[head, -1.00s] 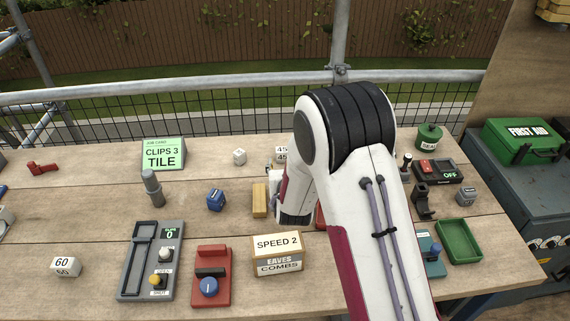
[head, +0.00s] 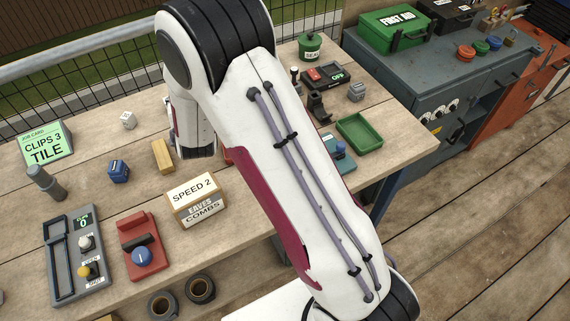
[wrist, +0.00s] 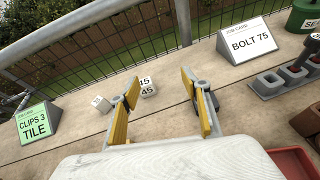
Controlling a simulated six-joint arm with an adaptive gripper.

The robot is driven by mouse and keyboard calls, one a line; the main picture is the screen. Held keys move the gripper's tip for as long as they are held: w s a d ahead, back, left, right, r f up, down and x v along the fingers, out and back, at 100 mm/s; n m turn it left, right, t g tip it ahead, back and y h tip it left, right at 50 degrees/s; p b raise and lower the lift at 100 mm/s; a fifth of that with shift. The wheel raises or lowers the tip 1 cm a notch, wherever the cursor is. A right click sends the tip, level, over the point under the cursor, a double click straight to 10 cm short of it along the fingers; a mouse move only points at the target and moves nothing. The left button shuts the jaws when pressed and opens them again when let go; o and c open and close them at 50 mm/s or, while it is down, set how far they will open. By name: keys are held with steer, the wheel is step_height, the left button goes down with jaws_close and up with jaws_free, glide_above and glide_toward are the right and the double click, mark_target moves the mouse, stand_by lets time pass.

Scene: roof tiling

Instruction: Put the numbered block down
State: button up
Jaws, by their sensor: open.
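A white numbered block (wrist: 147,86) marked 45 rests on the bench in the wrist view. It shows between my gripper's (wrist: 160,79) two yellow-padded fingers, nearer the left one and apparently beyond the tips. The fingers are spread wide and hold nothing visible. In the head view my arm covers the 45 block, and my gripper's fingers are hidden there too. A small white block (head: 128,120) stands nearby on the bench; it also shows left of the fingers in the wrist view. A blue block (head: 119,171) sits closer to the front.
A wooden block (head: 163,156), the SPEED 2 box (head: 196,201), a red switch unit (head: 140,243) and a green tray (head: 359,133) occupy the bench.

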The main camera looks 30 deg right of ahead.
steer(key=s+d+r+m+g+h, duration=0.2)
steer(key=s+d+r+m+h, duration=0.2)
steer(key=s+d+r+m, duration=0.4)
steer(key=s+d+r+m+g+h, duration=0.25)
steer(key=s+d+r+m, duration=0.2)
steer(key=d+r, duration=0.4)
steer(key=s+d+m+g+h, duration=0.2)
steer(key=s+d+m, duration=0.35)
steer(key=s, duration=0.25)
steer(key=s+a+m+g+y, duration=0.35)
steer(key=s+m, duration=0.55)
steer(key=s, duration=0.6)
steer(key=s+a+m+t+y, duration=0.1)
steer(key=s+a+m+y, duration=0.5)
steer(key=a, duration=0.5)
steer(key=s+y, duration=0.1)
steer(key=s, duration=0.1)
steer(key=shift+s+a+f+t, duration=0.3)
steer(key=shift+a+t, duration=0.05)
steer(key=shift+t, duration=0.05)
steer(key=shift+c, duration=0.6)
